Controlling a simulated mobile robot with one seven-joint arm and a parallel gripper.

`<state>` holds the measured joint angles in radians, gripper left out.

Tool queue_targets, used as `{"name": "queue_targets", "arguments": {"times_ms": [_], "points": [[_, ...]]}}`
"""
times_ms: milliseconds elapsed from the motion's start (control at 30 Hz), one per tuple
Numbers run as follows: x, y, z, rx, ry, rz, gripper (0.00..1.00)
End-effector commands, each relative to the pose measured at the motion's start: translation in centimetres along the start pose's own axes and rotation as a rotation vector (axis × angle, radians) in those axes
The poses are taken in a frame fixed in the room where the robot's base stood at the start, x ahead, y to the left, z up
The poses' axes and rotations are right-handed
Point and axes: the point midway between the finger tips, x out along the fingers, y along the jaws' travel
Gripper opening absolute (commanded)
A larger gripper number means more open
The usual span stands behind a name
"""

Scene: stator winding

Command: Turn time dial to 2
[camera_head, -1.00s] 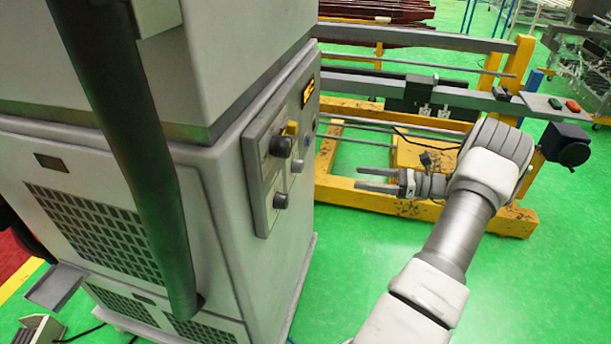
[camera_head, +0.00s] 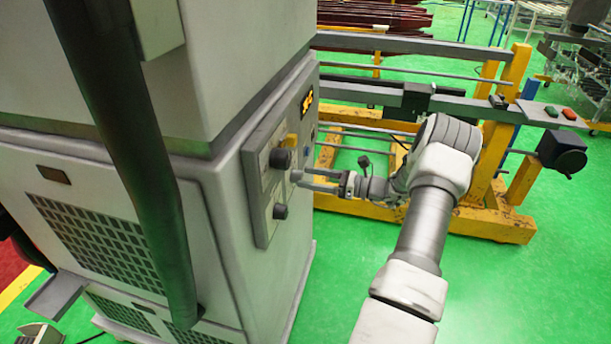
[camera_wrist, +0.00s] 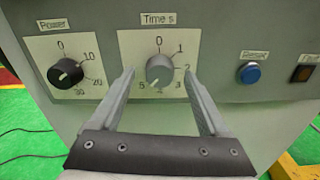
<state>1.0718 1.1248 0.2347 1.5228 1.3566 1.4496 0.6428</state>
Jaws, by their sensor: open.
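The Time s dial (camera_wrist: 160,68) is a round grey knob on a white plate marked 0 to 5, in the middle of the wrist view. Its pointer seems to face down-left, near 4 and 5, but is too small to read surely. My gripper (camera_wrist: 159,74) is open, with one finger on each side of the dial in that view. Contact cannot be told. In the head view my gripper (camera_head: 298,180) reaches the panel (camera_head: 262,225) of the grey machine from the right. Its tips cover the dial's area there.
The black Power dial (camera_wrist: 65,73) sits left of the Time dial. A blue Reset button (camera_wrist: 249,73) and a dark square switch (camera_wrist: 302,73) are to the right. A yellow frame (camera_head: 450,215) stands behind my arm. Green floor is open at front right.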

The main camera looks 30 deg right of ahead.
Motion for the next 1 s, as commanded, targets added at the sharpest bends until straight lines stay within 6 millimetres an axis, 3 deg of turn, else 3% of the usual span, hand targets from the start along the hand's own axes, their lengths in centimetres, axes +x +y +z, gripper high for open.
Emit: {"name": "queue_targets", "arguments": {"times_ms": [133,467,900,1000], "points": [[1.4,0.0,0.0,0.001,0.0,0.0,0.79],[1.7,0.0,0.0,0.0,0.0,0.0,0.79],[1.6,0.0,0.0,0.0,0.0,-0.001,0.01],[1.6,0.0,0.0,-0.001,0.0,-0.001,0.0]]}}
